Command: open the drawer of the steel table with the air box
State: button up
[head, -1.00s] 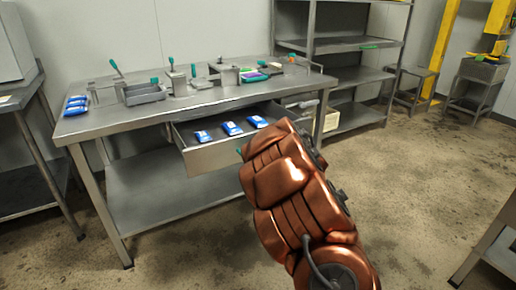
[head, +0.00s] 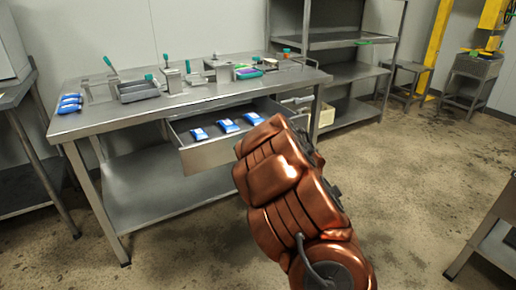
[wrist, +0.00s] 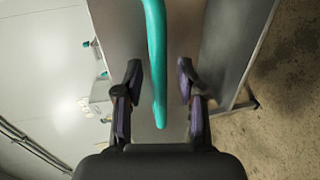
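The steel table (head: 130,122) stands at the left and middle of the head view. Its drawer (head: 208,156) is pulled out toward me, with several blue packs (head: 228,126) lying inside. My gripper is hidden behind my copper-coloured arm in the head view. In the wrist view my gripper (wrist: 158,75) is open, with one finger on each side of a teal handle (wrist: 156,50). Gaps show between the handle and both fingers. I cannot tell which object on the table is the air box.
Blue packs (head: 69,103), a grey tray (head: 138,92) and small fixtures with teal knobs stand on the tabletop. A steel shelf rack (head: 345,75) is behind on the right. Another table edge (head: 485,245) is at the lower right. The floor between is clear.

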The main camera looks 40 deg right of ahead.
jog(key=shift+s, duration=0.1)
jog(key=v, duration=1.2)
dwell(0.4)
jog(key=s+r+m+g+h+p, duration=0.25)
jog(key=r+m+p, duration=0.25)
jog(key=r+p, duration=0.25)
jog(key=s+r+m+g+h+p, duration=0.2)
jog(key=r+m+g+h+p, duration=0.3)
jog(key=r, duration=0.4)
jog(key=s+a+r+m+g+y+p, duration=0.3)
jog(key=s+a+p, duration=0.5)
jog(key=s+a, duration=0.6)
jog(key=s+a+r+m+g+y+p, duration=0.4)
jog(key=s+a+r+g+y+p, duration=0.2)
jog(key=s+a, duration=0.8)
jog(key=shift+s+a+r+g+p, duration=0.35)
jog(key=shift+a+r+g+p, duration=0.15)
jog(key=shift+a+p, duration=0.65)
